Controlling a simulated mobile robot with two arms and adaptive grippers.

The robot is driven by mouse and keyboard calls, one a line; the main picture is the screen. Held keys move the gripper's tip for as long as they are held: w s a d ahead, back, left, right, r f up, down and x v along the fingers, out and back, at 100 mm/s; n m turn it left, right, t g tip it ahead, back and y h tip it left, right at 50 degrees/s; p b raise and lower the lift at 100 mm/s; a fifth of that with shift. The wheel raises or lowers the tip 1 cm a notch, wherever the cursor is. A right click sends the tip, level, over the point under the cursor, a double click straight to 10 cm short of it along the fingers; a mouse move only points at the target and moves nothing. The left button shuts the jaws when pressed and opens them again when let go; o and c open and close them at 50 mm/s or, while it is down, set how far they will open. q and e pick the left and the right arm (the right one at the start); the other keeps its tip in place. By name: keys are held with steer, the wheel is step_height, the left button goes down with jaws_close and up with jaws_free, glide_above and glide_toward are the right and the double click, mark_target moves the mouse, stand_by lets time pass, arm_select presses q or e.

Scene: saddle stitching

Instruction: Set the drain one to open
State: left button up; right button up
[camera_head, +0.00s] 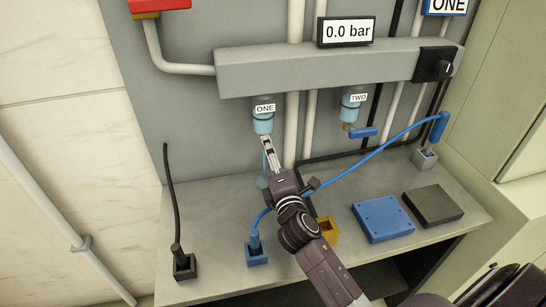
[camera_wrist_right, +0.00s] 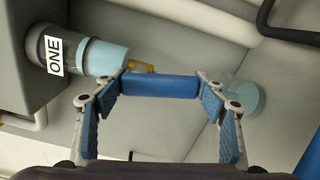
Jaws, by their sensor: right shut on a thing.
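The drain labelled ONE (camera_head: 263,117) is a pale blue bowl under the grey manifold. It also shows in the right wrist view (camera_wrist_right: 103,58), with a brass outlet (camera_wrist_right: 139,66) at its end. My right gripper (camera_head: 267,145) is just below this bowl in the head view. In the right wrist view my right gripper (camera_wrist_right: 160,95) is shut on the blue drain handle (camera_wrist_right: 158,86), which spans between its two fingers beside the outlet. The gripper hides the handle in the head view. My left gripper is not in view.
Drain TWO (camera_head: 352,106) hangs to the right with its blue handle (camera_head: 364,132) sideways. A display (camera_head: 346,31) reads 0.0 bar. A black knob (camera_head: 435,66) is at the manifold's right end. The bench holds a blue box (camera_head: 382,219), a black box (camera_head: 433,206) and cabled sockets.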

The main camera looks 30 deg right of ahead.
steer(key=shift+a+m, duration=0.1)
steer(key=shift+m, duration=0.9)
steer(key=shift+w+r+m, duration=0.1)
steer(key=shift+m, duration=0.2)
steer(key=shift+a+r, duration=0.1)
steer(key=shift+a, duration=0.05)
steer(key=o, duration=1.7)
steer(key=shift+w+f, duration=0.1)
steer(key=shift+f, duration=0.1)
